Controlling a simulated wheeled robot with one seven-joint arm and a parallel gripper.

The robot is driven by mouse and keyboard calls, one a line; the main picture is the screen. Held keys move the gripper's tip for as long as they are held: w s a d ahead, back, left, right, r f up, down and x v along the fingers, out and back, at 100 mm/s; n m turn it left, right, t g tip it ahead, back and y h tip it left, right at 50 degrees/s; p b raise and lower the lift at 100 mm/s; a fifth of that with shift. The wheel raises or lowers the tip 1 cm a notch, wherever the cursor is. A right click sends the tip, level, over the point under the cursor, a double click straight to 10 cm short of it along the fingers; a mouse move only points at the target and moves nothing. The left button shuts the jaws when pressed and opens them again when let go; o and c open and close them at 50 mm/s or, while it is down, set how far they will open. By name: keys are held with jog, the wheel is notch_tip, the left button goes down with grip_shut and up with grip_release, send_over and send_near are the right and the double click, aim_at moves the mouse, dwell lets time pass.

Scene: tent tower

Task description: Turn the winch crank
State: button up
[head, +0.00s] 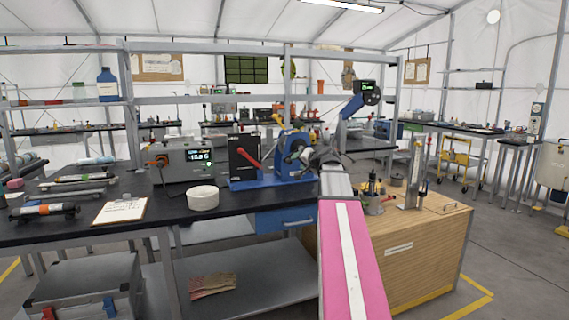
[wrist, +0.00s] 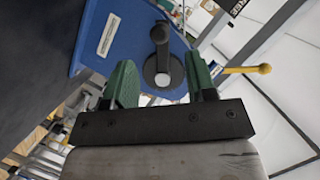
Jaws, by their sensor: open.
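The blue winch (head: 290,150) stands on a blue base plate (head: 252,185) on the dark bench in the head view. In the wrist view its blue body (wrist: 92,40) carries a pale label. A dark crank arm (wrist: 160,50) with a round end shows there, above a pale round hub (wrist: 163,79). My gripper (wrist: 160,68) is open, its green fingers apart, with the crank arm and hub in the gap between them in the picture. Contact cannot be told. In the head view my gripper (head: 318,157) is beside the winch's right side, its fingers hard to make out.
A yellow-knobbed lever (wrist: 250,69) shows right of my fingers. A black panel with a red handle (head: 248,160) stands left of the winch. A grey display unit (head: 186,162), a white round container (head: 202,198) and a clipboard (head: 121,210) are further left. A wooden cabinet (head: 425,245) stands right.

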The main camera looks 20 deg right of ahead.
aim_at(287, 162)
jog(key=x, duration=0.9)
jog(key=shift+w+a, duration=0.15)
jog(key=shift+w, duration=0.15)
